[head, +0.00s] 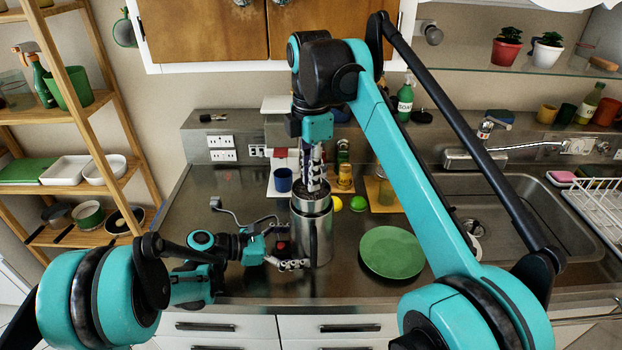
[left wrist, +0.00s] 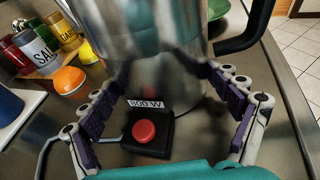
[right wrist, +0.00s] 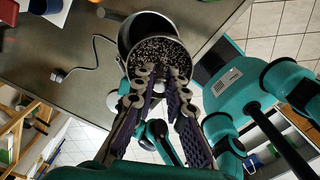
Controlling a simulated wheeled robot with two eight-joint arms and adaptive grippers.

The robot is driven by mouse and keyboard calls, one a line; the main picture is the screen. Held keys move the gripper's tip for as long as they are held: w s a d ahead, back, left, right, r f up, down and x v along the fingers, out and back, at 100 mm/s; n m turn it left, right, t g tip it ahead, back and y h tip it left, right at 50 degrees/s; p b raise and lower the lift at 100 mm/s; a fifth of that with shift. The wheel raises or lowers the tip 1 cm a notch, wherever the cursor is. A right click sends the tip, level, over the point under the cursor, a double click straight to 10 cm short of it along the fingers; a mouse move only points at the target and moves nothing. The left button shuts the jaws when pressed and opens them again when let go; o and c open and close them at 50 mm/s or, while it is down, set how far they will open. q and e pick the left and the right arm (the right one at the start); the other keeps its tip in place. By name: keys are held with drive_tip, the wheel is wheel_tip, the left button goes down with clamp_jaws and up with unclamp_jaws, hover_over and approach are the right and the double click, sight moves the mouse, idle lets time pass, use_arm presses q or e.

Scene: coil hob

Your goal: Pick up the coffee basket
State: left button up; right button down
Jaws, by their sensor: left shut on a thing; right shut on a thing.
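The coffee basket (head: 312,196), a round metal cup full of dark grounds, is at the mouth of the tall steel pot (head: 311,240). My right gripper (head: 314,181) points down from above and is shut on it. In the right wrist view the basket (right wrist: 157,50) fills the space beyond the fingertips, with the pot's rim (right wrist: 130,32) showing behind it. I cannot tell how far it is raised. My left gripper (head: 290,243) is shut around the lower pot body from the left; the left wrist view shows a finger on each side of the pot (left wrist: 150,45). The pot stands upright.
A button box with a red top (left wrist: 145,132) sits close by the pot. A green plate (head: 392,252) lies right of the pot, and the sink (head: 500,215) is further right. A blue mug (head: 283,180), yellow ball (head: 358,204) and spice jars (head: 344,176) stand behind.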

drive_tip(key=s, duration=1.5)
drive_tip(key=shift+s, duration=0.4)
use_arm(q)
drive_tip(key=o, duration=0.6)
drive_tip(key=v, duration=1.2)
drive_tip(key=shift+s, duration=0.1)
drive_tip(key=shift+s, duration=0.1)
use_arm(e)
drive_tip(key=shift+f, duration=0.1)
